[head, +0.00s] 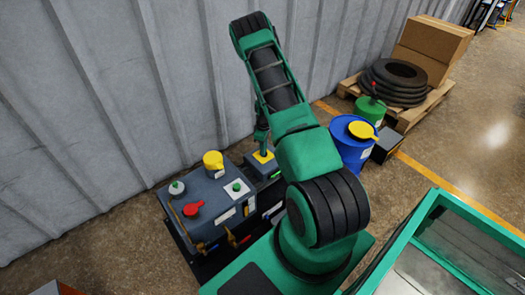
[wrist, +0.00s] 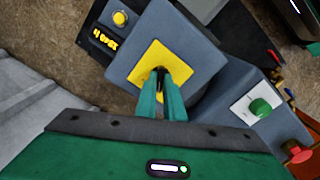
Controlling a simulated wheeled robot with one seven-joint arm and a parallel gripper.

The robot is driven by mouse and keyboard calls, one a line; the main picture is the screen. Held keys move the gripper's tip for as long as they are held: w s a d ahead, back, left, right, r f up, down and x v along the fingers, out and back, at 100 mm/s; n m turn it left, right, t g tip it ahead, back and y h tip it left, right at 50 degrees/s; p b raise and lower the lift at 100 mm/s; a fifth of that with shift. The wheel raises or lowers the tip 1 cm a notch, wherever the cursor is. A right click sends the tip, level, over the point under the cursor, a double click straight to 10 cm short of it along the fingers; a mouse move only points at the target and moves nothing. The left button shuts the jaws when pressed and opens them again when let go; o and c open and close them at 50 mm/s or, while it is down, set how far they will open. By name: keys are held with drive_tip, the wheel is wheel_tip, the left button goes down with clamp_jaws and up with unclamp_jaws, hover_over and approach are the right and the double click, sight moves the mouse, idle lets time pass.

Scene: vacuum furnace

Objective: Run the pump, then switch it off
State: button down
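The grey pump-side box with a yellow plate (wrist: 178,57) lies straight under my gripper (wrist: 161,78) in the wrist view. The plate also shows in the head view (head: 264,157). A small dark part, perhaps a switch lever, shows at my fingertips over the plate. My fingers are close together; I cannot tell whether they pinch the dark part or only touch it. A yellow round button (wrist: 120,18) and a small display with yellow characters (wrist: 105,40) are on the box's side. My gripper (head: 262,140) points down in the head view.
Beside it stands a larger grey cabinet (head: 190,228) with a green button (wrist: 260,107), a red handle (head: 193,209) and a yellow-topped fitting (head: 213,161). A corrugated wall (head: 100,110) rises behind. A blue drum (head: 352,150) and tyres (head: 392,80) stand to the right.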

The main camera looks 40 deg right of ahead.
drive_tip(key=shift+m, duration=0.5)
drive_tip(key=m, duration=0.4)
drive_tip(key=shift+d+m, duration=0.1)
drive_tip(key=shift+m, duration=0.2)
drive_tip(key=m, duration=0.6)
drive_tip(key=shift+m, duration=0.3)
drive_tip(key=c, duration=1.9)
unclamp_jaws()
drive_tip(key=shift+o, duration=0.2)
wheel_tip(320, 180, up, 11)
